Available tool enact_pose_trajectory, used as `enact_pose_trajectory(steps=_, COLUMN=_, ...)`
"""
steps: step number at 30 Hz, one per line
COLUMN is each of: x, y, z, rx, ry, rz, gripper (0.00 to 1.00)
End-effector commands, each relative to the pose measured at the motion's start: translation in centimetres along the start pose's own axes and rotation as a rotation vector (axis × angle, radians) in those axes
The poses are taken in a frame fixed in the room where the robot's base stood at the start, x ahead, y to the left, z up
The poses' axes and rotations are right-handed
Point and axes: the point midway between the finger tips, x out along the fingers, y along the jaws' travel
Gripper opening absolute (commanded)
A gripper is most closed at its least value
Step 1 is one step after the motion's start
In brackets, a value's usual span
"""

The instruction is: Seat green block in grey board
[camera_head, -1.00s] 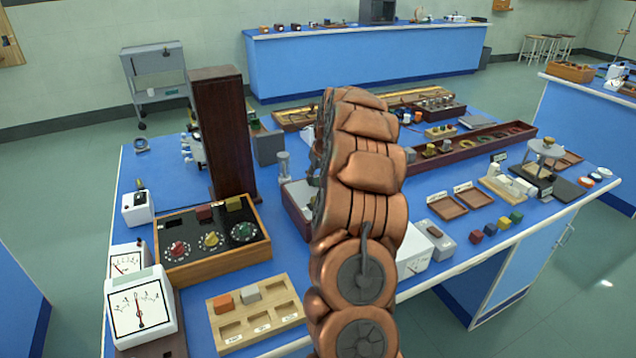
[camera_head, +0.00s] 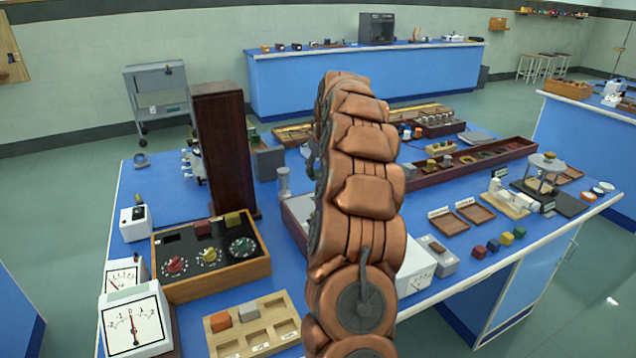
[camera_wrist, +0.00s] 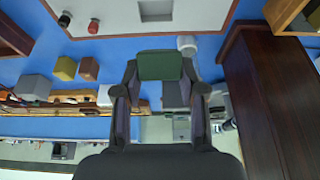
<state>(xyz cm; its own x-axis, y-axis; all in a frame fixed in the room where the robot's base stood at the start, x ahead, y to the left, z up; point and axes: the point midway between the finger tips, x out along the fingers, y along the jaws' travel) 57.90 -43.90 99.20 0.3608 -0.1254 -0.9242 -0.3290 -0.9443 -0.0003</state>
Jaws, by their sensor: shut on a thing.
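A dark green block (camera_wrist: 160,65) is between the fingertips of my gripper (camera_wrist: 160,78) in the wrist view, and the fingers are shut on it. Beyond it is a pale grey board (camera_wrist: 200,14) in a dark red frame, with a small rectangular recess (camera_wrist: 157,10) and round fittings; the block appears apart from it. In the head view, part of a dark red-rimmed pale board (camera_head: 297,210) shows left of my arm, seemingly the same one. My arm hides my gripper and the held block there.
A tall dark wooden case (camera_head: 224,150) stands close to the board. A dial box (camera_head: 212,262) is at left, and a wooden tray (camera_head: 283,341) holding orange and grey blocks is in front. Small coloured blocks (camera_head: 506,238) lie at right.

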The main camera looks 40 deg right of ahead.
Motion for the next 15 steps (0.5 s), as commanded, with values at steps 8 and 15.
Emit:
enact_pose_trajectory(steps=8, x=-1.7, y=0.0, z=-0.7, rx=0.000, ry=0.001, rz=0.001, gripper=0.03)
enact_pose_trajectory(steps=15, x=-2.7, y=0.0, z=-1.1, rx=0.000, ry=0.000, rz=0.000, gripper=0.03)
